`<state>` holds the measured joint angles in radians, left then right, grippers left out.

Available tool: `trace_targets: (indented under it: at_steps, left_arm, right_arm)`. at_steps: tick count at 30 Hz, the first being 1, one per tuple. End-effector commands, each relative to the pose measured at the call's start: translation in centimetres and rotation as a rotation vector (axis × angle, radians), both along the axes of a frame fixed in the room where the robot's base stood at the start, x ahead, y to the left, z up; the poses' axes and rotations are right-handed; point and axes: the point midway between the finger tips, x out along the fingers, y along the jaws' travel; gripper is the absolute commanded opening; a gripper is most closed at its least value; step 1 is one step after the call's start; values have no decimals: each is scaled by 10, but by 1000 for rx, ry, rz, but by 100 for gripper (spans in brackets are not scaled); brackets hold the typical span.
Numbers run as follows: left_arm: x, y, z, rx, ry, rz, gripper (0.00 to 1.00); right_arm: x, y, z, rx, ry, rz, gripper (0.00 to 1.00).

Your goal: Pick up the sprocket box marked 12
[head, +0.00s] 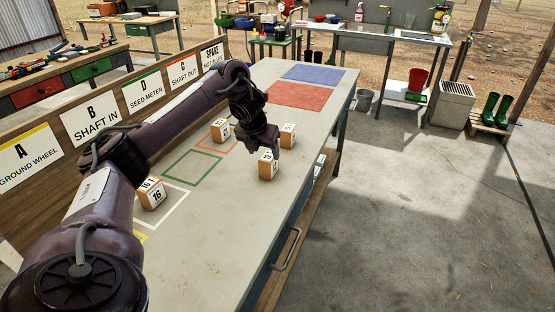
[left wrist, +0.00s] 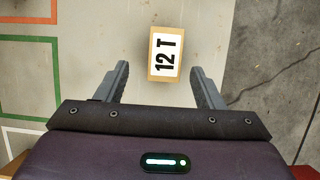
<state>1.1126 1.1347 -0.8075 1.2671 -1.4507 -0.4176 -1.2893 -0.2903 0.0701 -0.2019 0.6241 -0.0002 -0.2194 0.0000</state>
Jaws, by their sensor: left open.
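The sprocket box marked 12 is an orange-tan box with a white label reading "12 T" (left wrist: 166,54) in the left wrist view. It appears to be the box (head: 268,167) just below my left gripper in the head view, where its number is small. My left gripper (head: 265,146) is above the bench, pointing down. In the left wrist view its fingers (left wrist: 160,70) are open and empty, with the box's near end between the tips in the picture and a gap on each side. Its height above the box is hard to tell. My right gripper is not in view.
Similar boxes stand on the bench (head: 215,205): one marked 16 (head: 152,193), one near the orange outline (head: 220,130), one farther right (head: 288,135). Red (head: 298,94) and blue (head: 313,75) mats lie at the far end. A sign board (head: 88,124) lines the left edge.

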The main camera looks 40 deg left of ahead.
Motion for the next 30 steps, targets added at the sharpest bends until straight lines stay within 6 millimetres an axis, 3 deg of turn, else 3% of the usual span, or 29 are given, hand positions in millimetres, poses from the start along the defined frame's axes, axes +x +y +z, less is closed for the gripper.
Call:
trace_targets:
  at_steps: [9,18,27,30]
  left_arm:
    - [13,2,-29,-2,4,2,62]
    - [32,4,-66,-1,3,1,62]
    - [34,5,-70,1,1,-1,62]
    - [34,5,-70,1,1,0,49]
  right_arm:
    - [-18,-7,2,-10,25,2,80]
    - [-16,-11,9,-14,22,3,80]
    - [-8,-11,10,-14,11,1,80]
    - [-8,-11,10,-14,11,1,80]
